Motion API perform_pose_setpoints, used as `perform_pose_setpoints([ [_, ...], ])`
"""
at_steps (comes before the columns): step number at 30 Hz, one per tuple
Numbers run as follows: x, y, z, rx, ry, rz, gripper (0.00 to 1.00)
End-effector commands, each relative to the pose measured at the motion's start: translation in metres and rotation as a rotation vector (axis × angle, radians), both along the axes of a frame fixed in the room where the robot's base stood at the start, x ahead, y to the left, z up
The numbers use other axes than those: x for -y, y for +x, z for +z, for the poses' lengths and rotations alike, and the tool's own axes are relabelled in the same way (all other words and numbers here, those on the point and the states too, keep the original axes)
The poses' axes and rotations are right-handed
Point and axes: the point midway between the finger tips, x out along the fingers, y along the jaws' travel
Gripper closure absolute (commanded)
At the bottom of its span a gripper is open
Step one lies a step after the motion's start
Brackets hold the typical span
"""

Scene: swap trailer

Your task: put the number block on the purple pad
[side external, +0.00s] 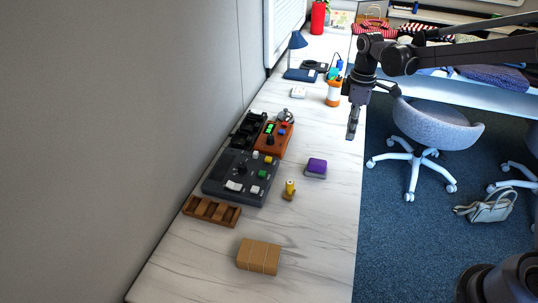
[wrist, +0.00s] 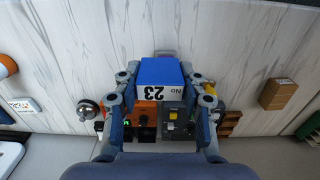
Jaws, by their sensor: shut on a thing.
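In the side external view my gripper (side external: 352,132) hangs above the table's right edge, beyond and to the right of the pad; I cannot make out the block there. The purple pad (side external: 316,166) sits on a grey base on the white table, with nothing on it. In the wrist view only a sliver, apparently of the pad, shows behind the block.
A dark button panel (side external: 240,178), an orange box (side external: 273,139) and a wooden tray (side external: 211,212) line the wall side. A small yellow-topped peg (side external: 289,189) stands close to the pad. A tan block (side external: 258,256) lies nearer. A white-and-orange cup (side external: 333,93) stands farther back.

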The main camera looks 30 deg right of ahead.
Motion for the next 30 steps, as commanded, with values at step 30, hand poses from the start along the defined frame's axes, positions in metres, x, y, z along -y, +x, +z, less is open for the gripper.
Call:
perform_pose_setpoints([
  [30, -0.064, 0.044, -0.065, 0.000, 0.000, 0.002, 0.83],
])
